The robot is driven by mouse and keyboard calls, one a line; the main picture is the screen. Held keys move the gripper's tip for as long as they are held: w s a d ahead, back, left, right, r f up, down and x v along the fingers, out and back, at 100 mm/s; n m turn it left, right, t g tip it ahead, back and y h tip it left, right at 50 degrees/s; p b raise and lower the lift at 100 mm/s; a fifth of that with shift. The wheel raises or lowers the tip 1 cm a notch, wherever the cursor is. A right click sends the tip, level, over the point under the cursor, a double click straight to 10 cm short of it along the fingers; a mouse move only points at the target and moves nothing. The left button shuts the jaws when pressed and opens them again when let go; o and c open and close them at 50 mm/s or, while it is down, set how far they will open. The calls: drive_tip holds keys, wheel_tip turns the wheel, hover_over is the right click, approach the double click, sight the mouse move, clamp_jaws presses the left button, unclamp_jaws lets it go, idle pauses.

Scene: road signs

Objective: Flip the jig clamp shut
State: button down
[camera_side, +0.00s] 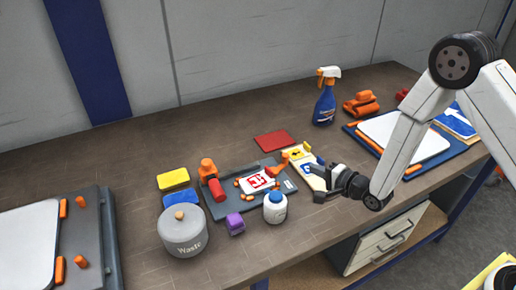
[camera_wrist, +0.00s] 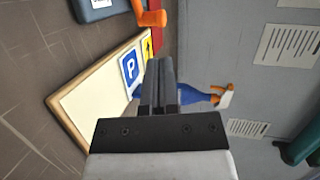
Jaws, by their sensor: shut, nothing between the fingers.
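The dark grey jig (camera_side: 255,193) lies flat in the middle of the bench with a white sign with a red symbol (camera_side: 258,181) on it, among small orange stops. An orange block with a red cylinder (camera_side: 214,182) stands at its left end. An orange lever-like part (camera_side: 292,154) sticks up at its right back corner; I cannot tell surely which is the clamp. In the wrist view an orange part (camera_wrist: 150,17) shows beside the jig's edge (camera_wrist: 95,10). My gripper (camera_side: 322,184) is shut and empty, right of the jig, above a sign tray; its fingers show in the wrist view (camera_wrist: 160,85).
The cream tray (camera_wrist: 75,105) holds a blue P sign (camera_wrist: 131,67) and a yellow sign. A white bottle with a blue cap (camera_side: 275,212), a purple block (camera_side: 235,224) and the Waste pot (camera_side: 183,238) stand in front. A spray bottle (camera_side: 325,105) stands behind.

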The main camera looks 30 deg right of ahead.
sight(288, 158)
drive_tip(key=shift+x, duration=4.05)
drive_tip(key=shift+w+d+n+g+y, duration=0.15)
drive_tip(key=shift+w+n+g+y, duration=0.3)
drive_tip(key=shift+n+y, duration=0.45)
drive_tip(key=shift+w+n+g+y, duration=0.3)
drive_tip(key=shift+n+y, duration=0.15)
drive_tip(key=shift+y, duration=0.2)
drive_tip(key=shift+w+n+g+y, duration=0.25)
drive_tip(key=shift+n+y, duration=0.2)
drive_tip(key=shift+y, duration=0.2)
drive_tip(key=n+g+y, duration=0.1)
drive_tip(key=w+n+g+y, duration=0.1)
drive_tip(key=n+g+y, duration=0.1)
drive_tip(key=w+n+g+y, duration=0.1)
drive_tip(key=n+g, duration=0.1)
drive_tip(key=shift+w+a+f+y, duration=0.1)
drive_tip(key=shift+w+a+y, duration=0.05)
drive_tip(key=shift+a+y, duration=0.25)
drive_tip(key=shift+w+a, duration=0.75)
drive_tip(key=shift+a, duration=0.15)
